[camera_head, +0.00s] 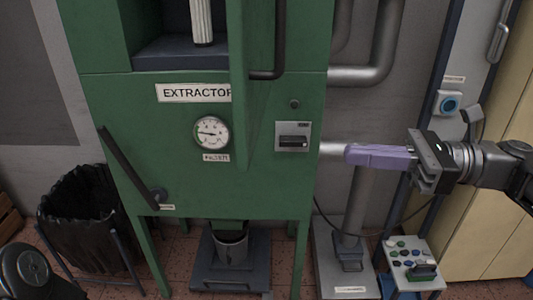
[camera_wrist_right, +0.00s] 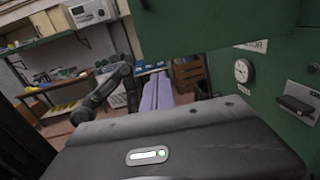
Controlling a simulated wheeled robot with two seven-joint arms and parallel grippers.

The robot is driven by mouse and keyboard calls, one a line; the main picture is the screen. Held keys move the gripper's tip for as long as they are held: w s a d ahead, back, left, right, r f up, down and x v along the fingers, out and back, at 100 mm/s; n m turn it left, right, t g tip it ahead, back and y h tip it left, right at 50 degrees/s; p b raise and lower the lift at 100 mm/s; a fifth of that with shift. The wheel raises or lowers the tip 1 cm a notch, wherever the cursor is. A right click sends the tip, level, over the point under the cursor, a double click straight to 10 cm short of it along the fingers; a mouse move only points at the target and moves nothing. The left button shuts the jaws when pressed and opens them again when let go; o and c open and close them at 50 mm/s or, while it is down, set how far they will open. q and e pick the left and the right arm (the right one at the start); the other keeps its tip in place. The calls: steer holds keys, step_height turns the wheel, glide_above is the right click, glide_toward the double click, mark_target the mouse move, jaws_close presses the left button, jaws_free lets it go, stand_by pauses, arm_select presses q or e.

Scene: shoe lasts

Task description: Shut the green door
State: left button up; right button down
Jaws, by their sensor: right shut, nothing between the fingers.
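The green door (camera_head: 240,85) stands open at the upper middle of the head view, swung out from the green extractor cabinet (camera_head: 105,110) and seen nearly edge-on. It covers the end of the EXTRACTOR label. A dark bar handle (camera_head: 280,45) shows at its right. In the right wrist view a green panel, apparently the door (camera_wrist_right: 210,22), crosses the top. My right gripper (camera_head: 348,154) has purple fingers, shut and empty, to the right of the door and apart from it. The fingers also show in the right wrist view (camera_wrist_right: 158,95). My left gripper is out of view.
The cabinet's open bay (camera_head: 170,50) holds a white ribbed cylinder (camera_head: 202,22). A gauge (camera_head: 211,133) and a card-slot box (camera_head: 293,137) sit on its front. Grey pipes (camera_head: 375,60) run at the right. A black bin (camera_head: 80,215) stands at the left.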

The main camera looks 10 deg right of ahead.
mark_target(252, 149)
steer(key=shift+s, duration=0.15)
steer(key=shift+a, duration=0.1)
steer(key=p+x, duration=0.1)
steer(key=x, duration=1.3)
steer(key=shift+f, duration=0.1)
